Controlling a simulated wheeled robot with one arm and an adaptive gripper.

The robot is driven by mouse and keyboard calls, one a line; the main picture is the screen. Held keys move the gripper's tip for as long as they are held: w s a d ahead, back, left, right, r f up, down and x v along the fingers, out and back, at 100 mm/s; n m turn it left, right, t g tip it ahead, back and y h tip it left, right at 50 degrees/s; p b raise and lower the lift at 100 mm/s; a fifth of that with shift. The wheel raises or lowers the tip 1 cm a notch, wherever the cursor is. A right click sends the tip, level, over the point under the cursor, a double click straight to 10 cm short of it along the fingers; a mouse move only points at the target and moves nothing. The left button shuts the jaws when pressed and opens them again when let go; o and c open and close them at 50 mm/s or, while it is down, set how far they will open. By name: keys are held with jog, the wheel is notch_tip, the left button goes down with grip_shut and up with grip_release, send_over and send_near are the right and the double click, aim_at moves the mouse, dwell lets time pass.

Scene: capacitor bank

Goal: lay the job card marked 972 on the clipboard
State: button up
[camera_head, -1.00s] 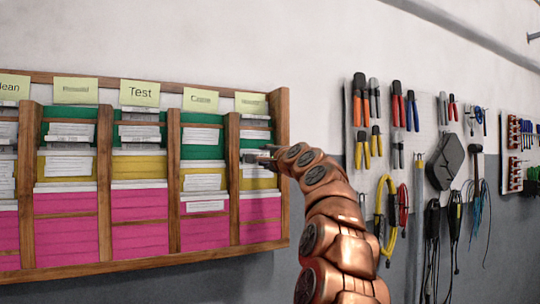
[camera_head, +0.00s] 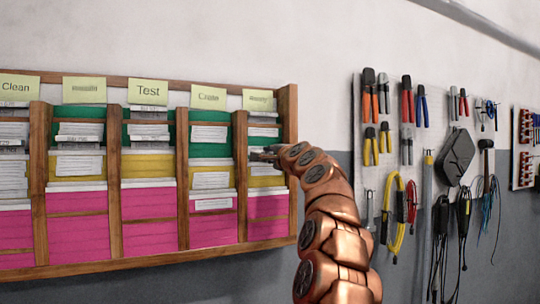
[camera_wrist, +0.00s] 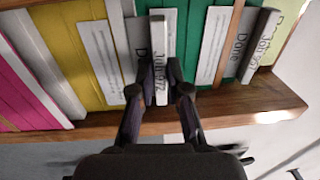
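The job card marked 972 (camera_wrist: 158,62) shows in the wrist view as a white slip with dark print, standing out from the rack's slots. My gripper (camera_wrist: 159,72) has one dark finger on each side of this card, with what looks like a narrow gap at the tips. Firm contact is not clear. In the head view my gripper (camera_head: 264,154) reaches into the rightmost column of the wooden card rack (camera_head: 182,180), at the level between the green and yellow folders. The card there is too small to read. No clipboard is in view.
The rack's wooden side post (camera_head: 290,120) is just right of my gripper. A tool board (camera_head: 430,150) hangs further right.

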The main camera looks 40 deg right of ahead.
grip_shut()
notch_tip(320, 180, up, 2)
jog(key=p, duration=0.3)
jog(key=shift+r, duration=0.25)
jog(key=shift+r+p, duration=1.1)
jog(key=shift+r, duration=0.3)
jog(key=shift+s+f+b, duration=0.1)
jog(key=shift+f+b, duration=0.05)
jog(key=shift+b, duration=0.15)
jog(key=r+b+v, duration=0.1)
jog(key=b+v, duration=0.2)
jog(key=v, duration=0.8)
jog(key=shift+s+r, duration=0.3)
jog(key=shift+r, duration=0.05)
